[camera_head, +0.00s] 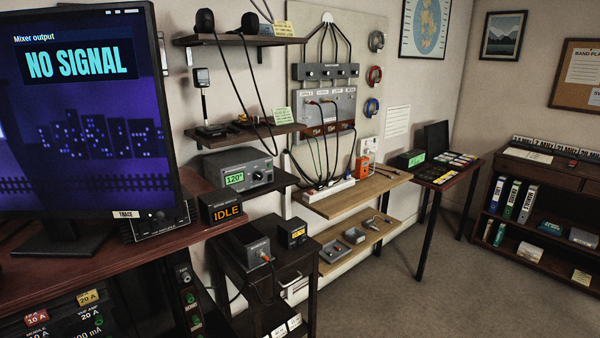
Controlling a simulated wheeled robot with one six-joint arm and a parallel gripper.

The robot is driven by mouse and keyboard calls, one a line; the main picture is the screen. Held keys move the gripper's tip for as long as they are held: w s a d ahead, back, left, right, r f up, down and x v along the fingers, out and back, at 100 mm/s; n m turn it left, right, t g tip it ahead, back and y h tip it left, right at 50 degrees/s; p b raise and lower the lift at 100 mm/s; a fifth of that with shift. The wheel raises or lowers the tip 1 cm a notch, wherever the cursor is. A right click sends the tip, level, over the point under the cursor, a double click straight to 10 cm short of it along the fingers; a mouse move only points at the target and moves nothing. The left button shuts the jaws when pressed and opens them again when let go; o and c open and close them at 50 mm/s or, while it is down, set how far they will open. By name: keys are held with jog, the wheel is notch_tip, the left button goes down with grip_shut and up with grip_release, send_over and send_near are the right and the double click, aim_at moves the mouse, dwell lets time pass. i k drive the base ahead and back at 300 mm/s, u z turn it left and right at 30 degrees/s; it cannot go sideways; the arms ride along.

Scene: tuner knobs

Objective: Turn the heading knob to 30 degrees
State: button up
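A grey control box (240,170) stands on a dark wall shelf left of the middle. Its green display (234,178) reads 120°. Round dark knobs (262,174) show on its front, to the right of the display. No heading label is legible at this size, so I cannot tell for sure which knob is the heading knob. My gripper is not in view.
A large monitor (85,110) reading "NO SIGNAL" stands on the desk at left. A small box (222,208) reading "IDLE" sits below the control box. Low tables (268,262) and a wooden bench (350,198) line the wall. Open floor (430,290) lies at right.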

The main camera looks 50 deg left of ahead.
aim_at(258, 175)
jog(key=u, duration=0.15)
jog(key=i, duration=0.9)
jog(key=u, duration=1)
jog(key=i, duration=0.7)
jog(key=u, duration=0.7)
